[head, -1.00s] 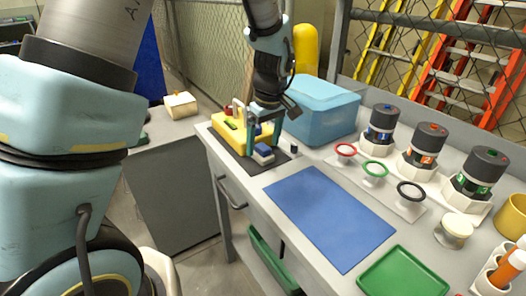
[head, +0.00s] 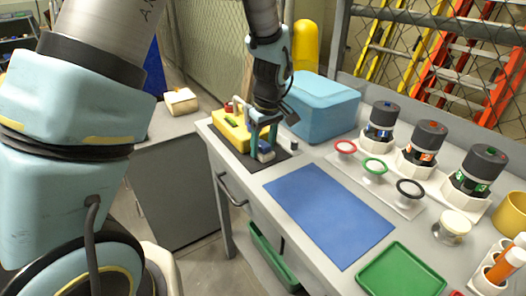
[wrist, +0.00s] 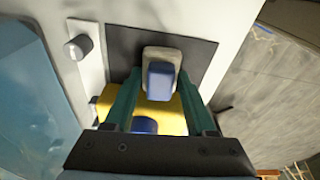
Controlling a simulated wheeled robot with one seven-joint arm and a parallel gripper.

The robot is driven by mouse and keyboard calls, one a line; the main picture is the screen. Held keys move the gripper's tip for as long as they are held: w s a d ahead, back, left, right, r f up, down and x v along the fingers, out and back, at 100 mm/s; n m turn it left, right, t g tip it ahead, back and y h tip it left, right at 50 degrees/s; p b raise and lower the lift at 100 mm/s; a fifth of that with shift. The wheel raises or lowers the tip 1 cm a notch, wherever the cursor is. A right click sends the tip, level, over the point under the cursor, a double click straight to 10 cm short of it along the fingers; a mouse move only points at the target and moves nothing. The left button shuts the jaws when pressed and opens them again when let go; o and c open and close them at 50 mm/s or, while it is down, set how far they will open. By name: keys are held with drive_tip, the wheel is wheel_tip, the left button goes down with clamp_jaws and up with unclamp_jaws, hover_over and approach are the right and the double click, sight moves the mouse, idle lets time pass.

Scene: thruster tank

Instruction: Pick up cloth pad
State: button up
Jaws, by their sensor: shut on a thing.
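The cloth pad, a pale grey-beige block with a blue grip on top, shows in the head view (head: 267,157) at the front of a dark mat. In the wrist view, the pad (wrist: 149,55) lies between the fingertips. My gripper (head: 264,150) points down over it, its two green fingers on either side. In the wrist view, my gripper (wrist: 159,75) is shut on the pad. I cannot tell whether the pad is clear of the mat.
A yellow caddy (head: 231,134) is close behind the fingers. A small dark-topped cylinder (head: 294,145) and a large blue box (head: 325,112) stand to the right. A blue mat (head: 325,215) lies bare in front. A green tray (head: 403,272) and ring stands are farther right.

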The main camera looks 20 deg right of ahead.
drive_tip(key=c, duration=0.4)
drive_tip(key=shift+r, duration=0.15)
